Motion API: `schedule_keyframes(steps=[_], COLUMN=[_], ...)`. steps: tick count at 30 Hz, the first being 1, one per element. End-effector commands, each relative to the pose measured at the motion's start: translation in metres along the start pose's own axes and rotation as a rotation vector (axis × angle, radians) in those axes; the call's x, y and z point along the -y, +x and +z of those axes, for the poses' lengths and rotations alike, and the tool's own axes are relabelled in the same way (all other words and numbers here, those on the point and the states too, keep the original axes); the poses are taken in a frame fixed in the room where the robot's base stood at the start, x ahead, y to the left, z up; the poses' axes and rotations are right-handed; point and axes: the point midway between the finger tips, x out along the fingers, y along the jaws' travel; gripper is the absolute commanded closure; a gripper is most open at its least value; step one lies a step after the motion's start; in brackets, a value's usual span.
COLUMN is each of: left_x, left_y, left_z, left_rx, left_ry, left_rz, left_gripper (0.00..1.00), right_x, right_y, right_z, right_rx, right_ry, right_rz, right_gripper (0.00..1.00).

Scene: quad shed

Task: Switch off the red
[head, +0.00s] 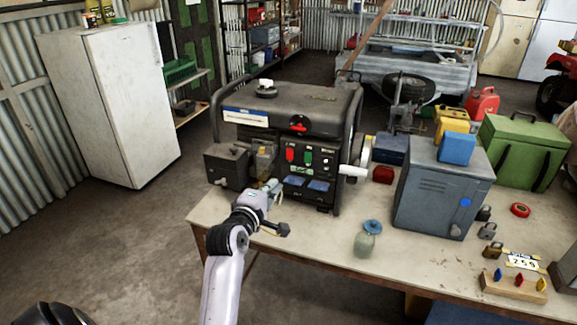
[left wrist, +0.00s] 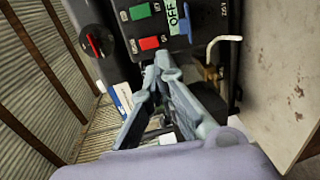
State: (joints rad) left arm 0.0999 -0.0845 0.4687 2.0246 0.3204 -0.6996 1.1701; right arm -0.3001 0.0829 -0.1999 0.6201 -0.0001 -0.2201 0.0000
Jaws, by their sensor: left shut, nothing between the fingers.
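A dark generator (head: 285,103) stands on the workbench, its front panel facing me. On the panel a red switch (head: 290,155) sits left of a green switch (head: 308,158). A round red knob (head: 299,124) is above them. My left gripper (head: 274,188) is shut and empty, in front of the panel and below the red switch. In the left wrist view the red switch (left wrist: 149,43) lies just beyond the fingertips (left wrist: 163,66), beside the green switch (left wrist: 140,11) and an OFF label (left wrist: 179,17). Contact cannot be told. My right gripper is out of view.
On the workbench (head: 325,225), a glass jar (head: 365,240) stands right of my arm, and a grey metal box (head: 440,190) stands farther right. A small dark-headed tool (head: 281,229) lies beside my left wrist. A white fridge (head: 110,105) stands at the left.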

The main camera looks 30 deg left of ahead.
Motion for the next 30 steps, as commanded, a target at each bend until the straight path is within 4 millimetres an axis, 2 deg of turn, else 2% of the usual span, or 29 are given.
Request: schedule_keyframes(steps=[12,18,24,30], left_x=[-0.002,-0.002,-0.001,0.000], left_y=[0.082,0.113,0.128,0.131], left_z=[0.000,0.000,0.000,0.000], left_rx=[0.001,0.000,0.000,-0.001], left_ry=[0.002,0.002,0.001,0.001], left_rz=[-0.001,-0.001,0.000,-0.001], left_gripper=[1.00,1.00,1.00,1.00], right_x=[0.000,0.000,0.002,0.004], right_y=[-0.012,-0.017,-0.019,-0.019], right_z=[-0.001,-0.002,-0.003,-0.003], right_rx=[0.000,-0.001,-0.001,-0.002], right_ry=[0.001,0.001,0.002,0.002], right_rz=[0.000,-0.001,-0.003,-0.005], right_gripper=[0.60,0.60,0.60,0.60])
